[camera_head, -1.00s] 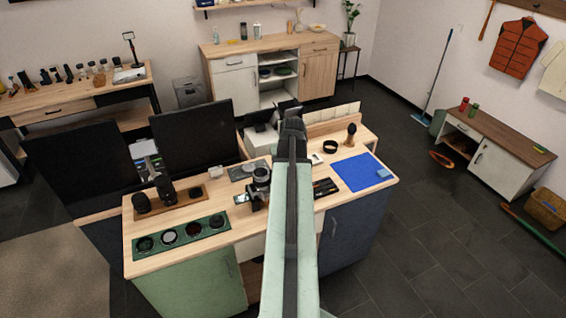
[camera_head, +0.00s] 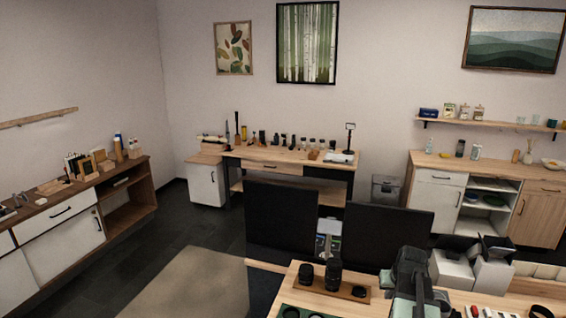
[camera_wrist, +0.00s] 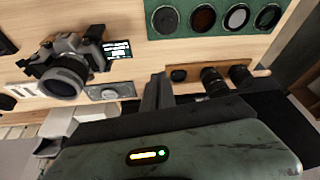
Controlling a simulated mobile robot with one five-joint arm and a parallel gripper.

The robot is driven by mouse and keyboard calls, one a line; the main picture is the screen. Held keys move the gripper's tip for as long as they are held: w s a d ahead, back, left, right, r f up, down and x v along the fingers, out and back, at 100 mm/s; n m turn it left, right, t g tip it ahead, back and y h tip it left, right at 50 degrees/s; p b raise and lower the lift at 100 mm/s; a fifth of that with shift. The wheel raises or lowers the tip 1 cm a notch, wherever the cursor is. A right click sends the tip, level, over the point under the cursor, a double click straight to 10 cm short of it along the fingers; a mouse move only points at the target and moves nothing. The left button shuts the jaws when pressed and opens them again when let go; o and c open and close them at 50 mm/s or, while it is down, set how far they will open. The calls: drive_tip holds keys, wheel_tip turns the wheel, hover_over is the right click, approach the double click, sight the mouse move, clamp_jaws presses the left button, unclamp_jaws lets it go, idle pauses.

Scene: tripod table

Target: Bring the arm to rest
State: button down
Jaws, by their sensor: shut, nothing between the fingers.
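My gripper (camera_wrist: 158,92) is shut and empty, its dark fingers over the wooden tabletop (camera_wrist: 130,25) in the wrist view. My arm with the gripper also shows at the lower right of the head view (camera_head: 410,272), above the table. A grey and black camera (camera_wrist: 68,66) lies left of the fingers in the wrist view. A green tray (camera_wrist: 184,34) with round filters is at the upper right there. Black lenses (camera_wrist: 213,80) stand right of the fingers. The gripper appears apart from these things. The head view cuts off most of the table.
Two dark panels (camera_head: 282,218) stand behind the table. Open white boxes (camera_head: 452,268) are beside my arm in the head view. A workbench (camera_head: 285,157) is along the back wall and a cabinet (camera_head: 60,222) is at left. Floor is open at left.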

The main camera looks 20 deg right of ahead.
drive_tip(key=w+a+f+n+y+b, duration=0.1)
drive_tip(key=w+a+f+n+b, duration=0.1)
drive_tip(key=a, duration=0.8)
drive_tip(key=w+a+f+n+g+b, duration=0.1)
drive_tip(key=w+a+f, duration=0.15)
drive_tip(key=a, duration=0.65)
drive_tip(key=w+a+f+n+y+b, duration=0.1)
drive_tip(key=w+a+f+n+b, duration=0.15)
drive_tip(key=a, duration=0.75)
drive_tip(key=s+a+f+g+b, duration=0.1)
drive_tip(key=s+a+f+g, duration=0.1)
drive_tip(key=s+a, duration=0.6)
drive_tip(key=shift+s+a+f+m+g, duration=0.15)
drive_tip(key=shift+s+a+m+g, duration=0.2)
drive_tip(key=shift+a+g, duration=0.45)
